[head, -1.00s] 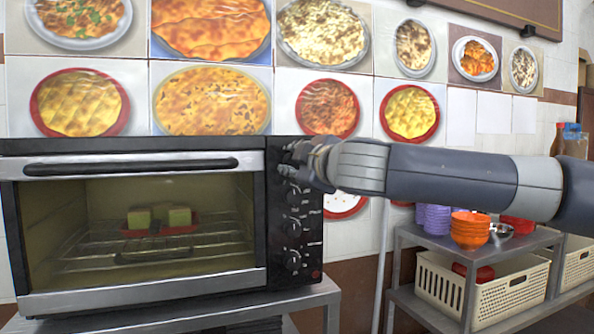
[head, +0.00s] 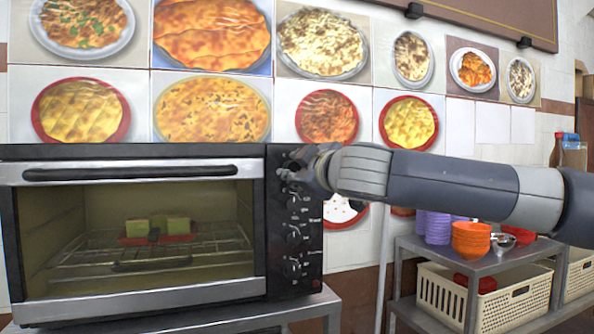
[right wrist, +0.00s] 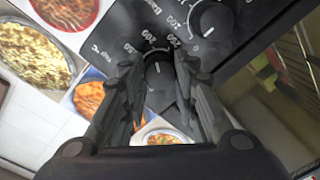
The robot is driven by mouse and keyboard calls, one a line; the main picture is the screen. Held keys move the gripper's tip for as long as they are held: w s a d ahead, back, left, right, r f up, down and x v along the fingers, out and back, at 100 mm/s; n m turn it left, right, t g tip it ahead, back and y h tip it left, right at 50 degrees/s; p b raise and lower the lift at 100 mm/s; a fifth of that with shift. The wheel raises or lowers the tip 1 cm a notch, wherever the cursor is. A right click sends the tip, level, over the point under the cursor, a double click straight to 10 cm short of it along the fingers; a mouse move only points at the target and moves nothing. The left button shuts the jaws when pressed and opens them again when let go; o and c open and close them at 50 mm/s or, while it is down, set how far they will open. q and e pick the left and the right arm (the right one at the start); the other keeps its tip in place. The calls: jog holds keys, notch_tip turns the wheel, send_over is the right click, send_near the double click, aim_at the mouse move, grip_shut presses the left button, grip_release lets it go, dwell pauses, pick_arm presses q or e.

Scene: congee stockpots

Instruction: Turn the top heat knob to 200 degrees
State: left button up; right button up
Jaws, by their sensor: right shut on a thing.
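The toaster oven (head: 140,296) stands at the left in the head view, with its column of dark knobs on the right-hand panel. My right gripper (head: 300,172) is at the uppermost knob and hides most of it there. In the right wrist view the top heat knob (right wrist: 157,66) shows between the fingers of my right gripper (right wrist: 157,78), beside the "Top °C" label and the 150, 200 and 250 marks. The fingers are shut on the knob from both sides. A white mark shows on the knob; its exact reading is unclear. My left gripper is out of view.
A lower knob (right wrist: 211,20) with its own scale is close to the fingers in the wrist view. A metal shelf (head: 420,250) at the right holds orange bowls (head: 470,240) and purple bowls (head: 436,226), with a white basket (head: 500,305) below. Food pictures cover the wall.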

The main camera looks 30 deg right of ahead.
jog(key=o, duration=1.1)
jog(key=shift+d, duration=0.1)
jog(key=v, duration=1.2)
jog(key=shift+f, duration=0.1)
